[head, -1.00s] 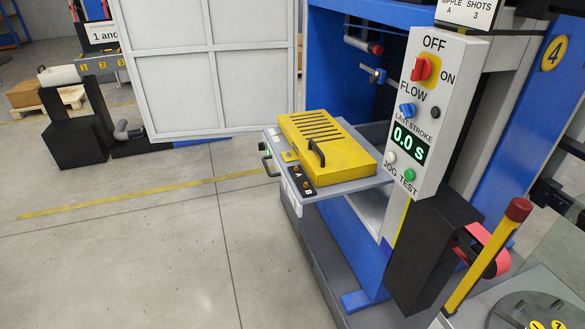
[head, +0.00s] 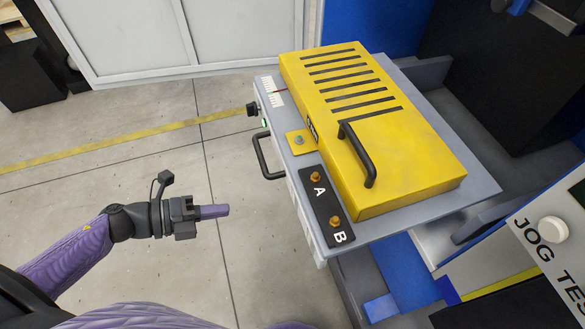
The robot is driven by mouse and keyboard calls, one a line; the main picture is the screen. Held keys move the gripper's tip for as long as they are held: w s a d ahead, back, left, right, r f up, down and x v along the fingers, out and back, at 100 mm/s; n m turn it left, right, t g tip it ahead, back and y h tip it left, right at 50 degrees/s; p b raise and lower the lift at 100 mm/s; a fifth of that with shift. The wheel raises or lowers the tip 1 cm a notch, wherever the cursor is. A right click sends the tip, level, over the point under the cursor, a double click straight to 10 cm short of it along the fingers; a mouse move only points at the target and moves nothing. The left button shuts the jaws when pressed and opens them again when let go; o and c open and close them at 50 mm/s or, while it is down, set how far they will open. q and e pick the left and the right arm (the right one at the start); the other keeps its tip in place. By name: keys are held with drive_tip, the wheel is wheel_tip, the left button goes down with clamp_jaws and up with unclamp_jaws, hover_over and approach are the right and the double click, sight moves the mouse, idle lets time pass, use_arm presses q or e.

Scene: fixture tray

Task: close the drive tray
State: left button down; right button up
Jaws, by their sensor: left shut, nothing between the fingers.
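The drive tray (head: 440,201) is a grey slide-out tray standing out from the blue machine. A yellow slotted cover (head: 400,150) with a black handle lies on it. A black pull handle (head: 262,157) is on the tray's front face, at its left. My left gripper (head: 226,211) is shut and empty, to the left of the tray's front and apart from the pull handle. My right gripper is not in view.
A black strip (head: 325,205) with terminals A and B lies on the tray's front edge. A white panel door (head: 150,35) stands open behind. The control box (head: 550,240) is at the lower right. Open floor lies to the left.

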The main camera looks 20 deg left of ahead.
use_arm(q)
drive_tip(key=b, duration=0.1)
approach(300, 198)
drive_tip(key=w+d+f, duration=0.1)
drive_tip(key=d+f, duration=0.1)
drive_tip(key=w+d, duration=0.2)
drive_tip(key=d, duration=0.1)
drive_tip(key=shift+w+d, duration=0.3)
drive_tip(key=shift+d, duration=0.05)
drive_tip(key=shift+w+f+b, duration=0.1)
drive_tip(key=shift+w+b, duration=0.05)
drive_tip(key=shift+b, duration=0.15)
